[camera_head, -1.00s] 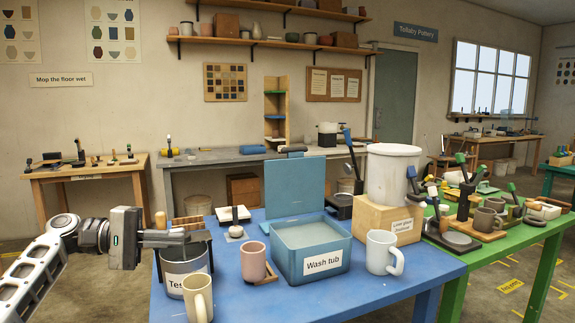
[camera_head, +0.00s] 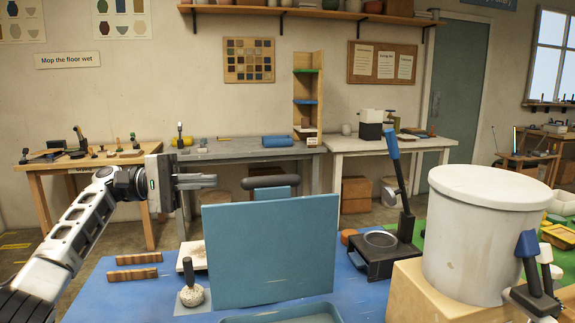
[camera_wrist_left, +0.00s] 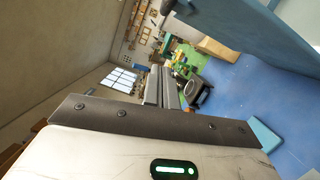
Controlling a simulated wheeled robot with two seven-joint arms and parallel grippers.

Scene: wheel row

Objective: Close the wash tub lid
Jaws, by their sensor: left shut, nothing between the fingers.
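The wash tub's blue lid (camera_head: 268,250) stands upright, open, in the head view. A dark handle (camera_head: 269,182) sticks up behind its top edge. Only the rim of the tub (camera_head: 280,318) shows at the bottom edge; the rest is cut off. My left gripper (camera_head: 212,182) is shut and empty, up and to the left of the lid, apart from it, with its fingers pointing right. In the left wrist view the fingers (camera_wrist_left: 162,88) lie together and the blue lid (camera_wrist_left: 215,30) slants across the upper right. My right gripper is not in view.
A white bucket (camera_head: 482,230) stands on a wooden block (camera_head: 430,295) right of the lid. A stone-based tool (camera_head: 192,290) sits left of the lid on the blue table (camera_head: 110,295).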

